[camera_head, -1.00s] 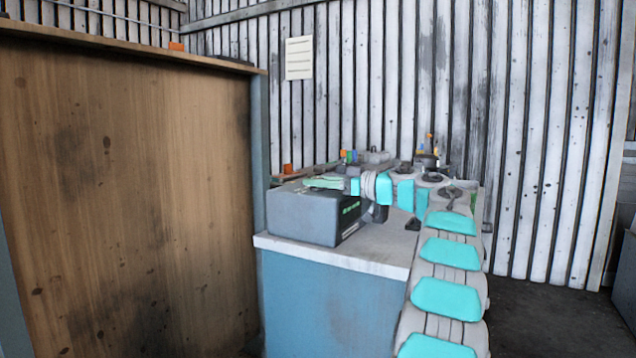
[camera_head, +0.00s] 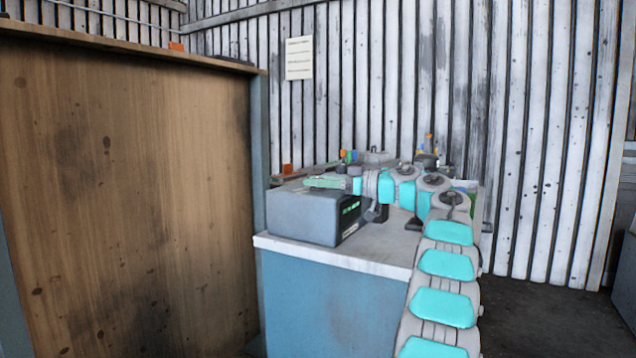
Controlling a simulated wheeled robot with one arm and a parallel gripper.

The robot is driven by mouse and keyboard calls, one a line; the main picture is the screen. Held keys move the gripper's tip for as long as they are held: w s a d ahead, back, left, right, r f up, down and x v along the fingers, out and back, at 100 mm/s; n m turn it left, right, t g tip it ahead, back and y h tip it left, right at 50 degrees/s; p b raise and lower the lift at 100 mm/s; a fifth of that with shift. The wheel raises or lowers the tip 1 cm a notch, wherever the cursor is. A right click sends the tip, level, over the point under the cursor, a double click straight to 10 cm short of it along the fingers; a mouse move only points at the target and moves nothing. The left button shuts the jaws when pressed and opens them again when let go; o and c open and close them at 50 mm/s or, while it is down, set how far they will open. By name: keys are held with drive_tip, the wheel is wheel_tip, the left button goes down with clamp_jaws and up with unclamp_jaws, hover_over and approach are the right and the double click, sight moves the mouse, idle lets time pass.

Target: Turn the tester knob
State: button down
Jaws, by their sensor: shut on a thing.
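The tester (camera_head: 303,216) is a dark grey box with a green display (camera_head: 350,208) on its right-hand face. It stands at the front left of the white-topped blue bench. My arm reaches over the bench from the right.
The blue bench with a white top (camera_head: 330,252) has free room to the right of the tester. Several small bottles and parts (camera_head: 372,157) stand at the back. A tall wooden panel (camera_head: 130,190) is close on the left. A paper sheet (camera_head: 299,58) hangs on the wall.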

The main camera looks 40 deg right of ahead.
drive_tip(key=c, duration=0.5)
unclamp_jaws()
drive_tip(key=shift+v, duration=3.9)
